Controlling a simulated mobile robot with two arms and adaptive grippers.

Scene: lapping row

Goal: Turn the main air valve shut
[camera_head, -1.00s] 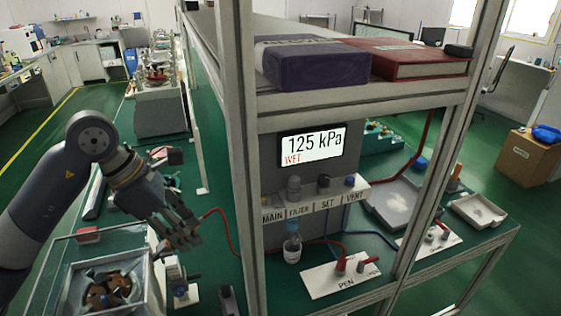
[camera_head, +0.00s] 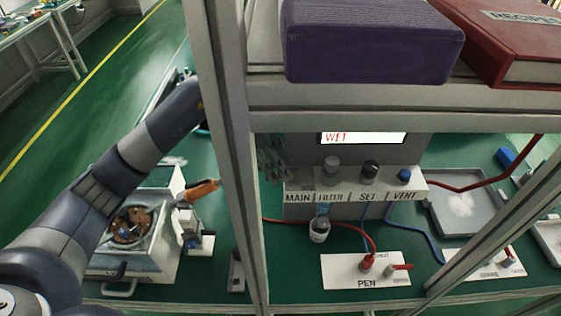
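The valve strip (camera_head: 345,184) runs under a display and is labelled MAIN, FILTER, SET and VENT. The MAIN label (camera_head: 298,197) is at its left end. No MAIN knob shows above the label; my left gripper (camera_head: 277,160) and the upright post cover that spot. The gripper's grey fingers show just right of the post, pointing down close to the strip's left end. I cannot tell whether they touch a knob or how wide they are apart. My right gripper is out of view.
The frame post (camera_head: 232,150) stands in front of my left arm. The shelf (camera_head: 380,105) above carries a purple box (camera_head: 370,40) and a red book (camera_head: 515,40). A bottle (camera_head: 319,228) hangs under FILTER.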

